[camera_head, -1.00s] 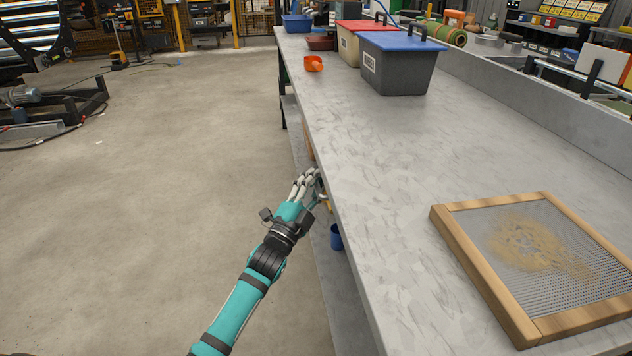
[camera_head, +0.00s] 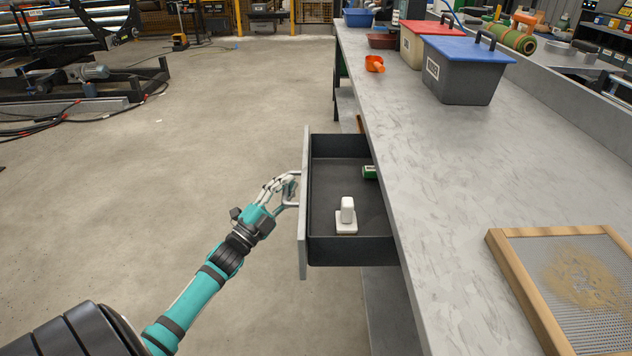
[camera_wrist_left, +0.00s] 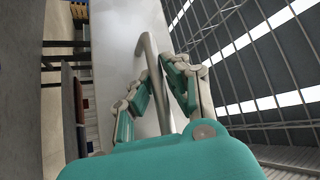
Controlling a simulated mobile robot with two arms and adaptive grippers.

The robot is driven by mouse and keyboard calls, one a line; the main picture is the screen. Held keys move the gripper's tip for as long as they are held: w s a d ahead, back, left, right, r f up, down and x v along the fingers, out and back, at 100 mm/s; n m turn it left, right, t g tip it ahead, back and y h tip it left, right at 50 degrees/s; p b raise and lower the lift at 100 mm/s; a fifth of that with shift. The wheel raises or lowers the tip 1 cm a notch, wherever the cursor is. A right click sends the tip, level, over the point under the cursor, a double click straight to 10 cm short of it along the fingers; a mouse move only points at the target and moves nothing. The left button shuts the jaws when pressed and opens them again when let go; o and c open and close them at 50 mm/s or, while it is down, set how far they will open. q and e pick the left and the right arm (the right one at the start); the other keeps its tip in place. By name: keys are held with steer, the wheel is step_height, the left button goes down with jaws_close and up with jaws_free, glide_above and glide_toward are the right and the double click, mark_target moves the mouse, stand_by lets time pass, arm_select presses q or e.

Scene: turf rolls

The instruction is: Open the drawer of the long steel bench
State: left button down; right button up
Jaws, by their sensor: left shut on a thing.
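The long steel bench (camera_head: 440,190) runs from front to back on the right in the head view. Its drawer (camera_head: 335,180) is pulled out to the left, and its dark inside shows. A white object (camera_head: 346,217) and a green item (camera_head: 369,172) lie in it; the bench top partly hides the green one. My left gripper (camera_head: 286,187) is at the drawer's front and is shut on the drawer handle (camera_head: 291,204). In the left wrist view the fingers (camera_wrist_left: 165,90) are around the curved handle bar (camera_wrist_left: 152,65). My right gripper is not in view.
A wood-framed sieve (camera_head: 520,290) lies on the bench at the near right. A blue-lidded bin (camera_head: 462,80), a red-lidded bin (camera_head: 413,50) and an orange scoop (camera_head: 374,64) stand farther back. The floor (camera_head: 190,150) left of the drawer is clear.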

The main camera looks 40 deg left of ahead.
arm_select(q)
steer(key=shift+s+a+f, duration=0.2)
steer(key=shift+s+a, duration=0.65)
steer(key=shift+a, duration=0.2)
steer(key=shift+s+a+f, duration=0.2)
steer(key=shift+s+a, duration=0.65)
steer(key=shift+a, duration=0.2)
steer(key=c, duration=1.6)
jaws_free()
steer(key=shift+r, duration=0.15)
steer(key=v, duration=1.2)
